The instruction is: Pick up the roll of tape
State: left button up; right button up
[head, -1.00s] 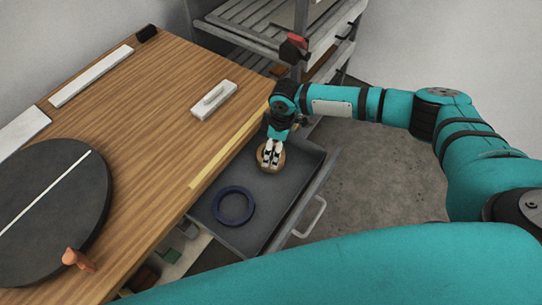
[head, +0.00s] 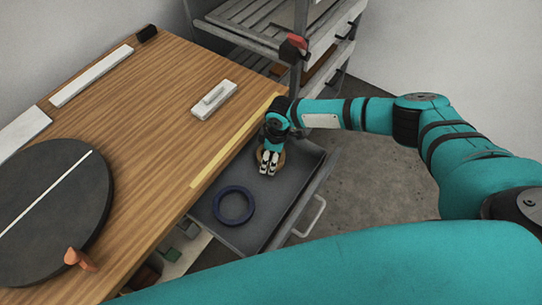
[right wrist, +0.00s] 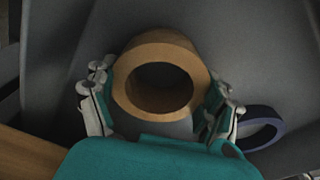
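The tan roll of tape (right wrist: 160,104) lies in the grey drawer. In the right wrist view its round opening faces me, between the two fingers of my right gripper (right wrist: 158,116). In the head view the roll (head: 281,158) is mostly hidden behind the right gripper (head: 268,163), whose fingers point down over it. The fingers are apart and I see no clear grip. Whether they touch the roll cannot be told. My left gripper is out of view.
A dark blue ring (head: 216,213) lies in the drawer (head: 262,232) near the roll. The wooden table (head: 150,130) edge borders the drawer on the left. A shelf rack (head: 250,40) stands behind.

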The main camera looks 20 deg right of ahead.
jog(key=c, duration=0.3)
